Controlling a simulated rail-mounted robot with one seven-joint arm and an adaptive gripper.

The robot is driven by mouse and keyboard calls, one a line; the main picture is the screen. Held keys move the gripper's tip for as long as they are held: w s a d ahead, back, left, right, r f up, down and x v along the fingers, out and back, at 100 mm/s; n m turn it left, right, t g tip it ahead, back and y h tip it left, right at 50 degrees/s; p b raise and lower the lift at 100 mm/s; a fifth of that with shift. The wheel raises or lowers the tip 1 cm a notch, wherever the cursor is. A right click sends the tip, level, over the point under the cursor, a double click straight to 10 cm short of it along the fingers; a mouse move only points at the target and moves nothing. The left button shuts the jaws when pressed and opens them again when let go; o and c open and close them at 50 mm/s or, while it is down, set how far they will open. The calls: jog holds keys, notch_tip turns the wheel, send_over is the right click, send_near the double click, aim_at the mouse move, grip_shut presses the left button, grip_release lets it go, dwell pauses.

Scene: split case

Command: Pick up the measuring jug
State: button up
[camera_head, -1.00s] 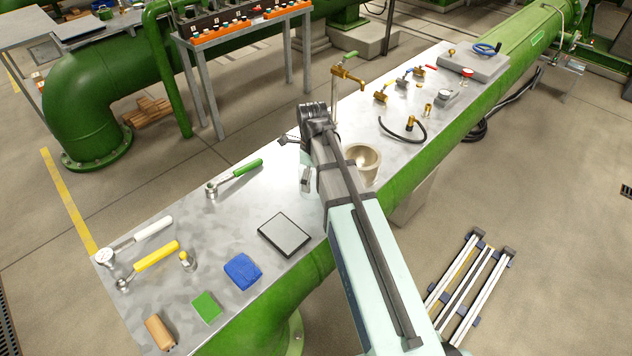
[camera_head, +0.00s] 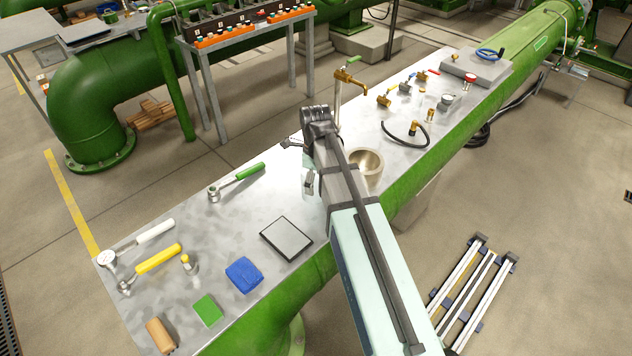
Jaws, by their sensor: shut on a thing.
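My arm reaches over the middle of the metal-topped bench (camera_head: 225,215). My gripper (camera_head: 293,143) is mostly hidden by my own wrist, and only a dark part of it shows at the wrist's left. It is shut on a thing. A pale, clear-looking object (camera_head: 309,178) shows in a narrow strip just left of my forearm, under the wrist. It looks like the measuring jug, but most of it is hidden. I cannot tell whether its base touches the bench.
A beige bowl (camera_head: 367,162) stands close to the right of my forearm. A brass tap (camera_head: 349,78) rises behind the wrist. A green-handled tool (camera_head: 236,180), a grey tablet-like plate (camera_head: 286,239) and a blue cloth (camera_head: 243,273) lie to the left. Brass fittings lie farther right.

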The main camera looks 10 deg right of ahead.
jog(key=shift+r, duration=0.25)
jog(key=shift+c, duration=1.1)
jog(key=shift+r+b, duration=1.75)
jog(key=shift+r, duration=7.8)
notch_tip(320, 180, down, 13)
jog(key=w+n, duration=0.2)
jog(key=n, duration=2.3)
jog(key=shift+a+f, duration=0.15)
